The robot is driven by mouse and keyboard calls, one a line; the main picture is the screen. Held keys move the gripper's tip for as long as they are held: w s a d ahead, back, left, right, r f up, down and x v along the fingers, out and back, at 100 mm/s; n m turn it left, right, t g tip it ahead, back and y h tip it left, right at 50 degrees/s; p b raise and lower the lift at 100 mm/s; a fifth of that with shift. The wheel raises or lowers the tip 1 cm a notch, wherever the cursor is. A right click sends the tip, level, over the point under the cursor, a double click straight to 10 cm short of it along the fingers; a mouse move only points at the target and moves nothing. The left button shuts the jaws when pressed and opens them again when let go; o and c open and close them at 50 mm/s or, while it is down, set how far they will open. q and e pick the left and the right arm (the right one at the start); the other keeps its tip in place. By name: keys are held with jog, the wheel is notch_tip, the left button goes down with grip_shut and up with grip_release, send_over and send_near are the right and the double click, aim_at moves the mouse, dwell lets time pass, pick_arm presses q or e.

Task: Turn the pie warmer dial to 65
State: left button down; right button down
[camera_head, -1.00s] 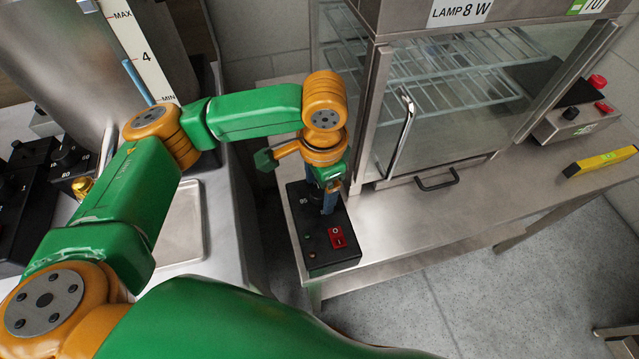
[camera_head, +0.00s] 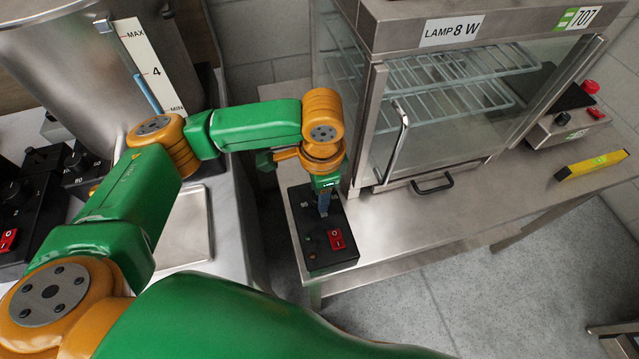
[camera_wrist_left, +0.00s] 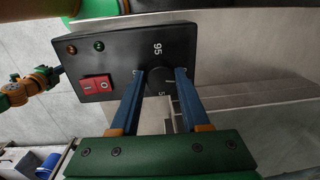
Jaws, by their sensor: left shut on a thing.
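The pie warmer (camera_head: 375,45) is a steel and glass cabinet on the steel bench. Its black control box (camera_head: 325,262) sits at the bench's left end, with a red rocker switch (camera_head: 336,239) and small lamps. My left gripper (camera_head: 323,208) points down at the box's far part. In the left wrist view, its blue fingers (camera_wrist_left: 160,78) are shut on the black dial (camera_wrist_left: 159,88), one on each side. A printed 95 shows above the dial; other markings are partly hidden by the fingers. The pointer's setting cannot be read.
A yellow tool (camera_head: 592,165) and another control box (camera_head: 560,125) with a red knob lie on the bench to the right. A large pot (camera_head: 60,60) with a level scale and a metal tray (camera_head: 188,228) stand left. The bench front is clear.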

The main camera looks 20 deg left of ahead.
pick_arm(q)
jog(key=m+p, duration=0.3)
jog(key=p, duration=0.1)
jog(key=m+p, duration=0.2)
jog(key=shift+r+m, duration=0.25)
jog(key=shift+m, duration=0.05)
jog(key=shift+m+p, duration=0.7)
jog(key=shift+m, duration=0.1)
jog(key=m+p, duration=0.2)
jog(key=m, duration=0.1)
jog(key=shift+f+m+h, duration=0.15)
jog(key=shift+m+h, duration=0.15)
jog(key=shift+m, duration=0.1)
jog(key=shift+f+m+p, duration=0.15)
jog(key=shift+m+p, duration=0.7)
jog(key=shift+m, duration=1.45)
jog(key=shift+c, duration=1.9)
grip_release()
notch_tip(320, 180, up, 7)
jog(key=shift+s+a+r, duration=0.1)
jog(key=shift+s+a, duration=0.05)
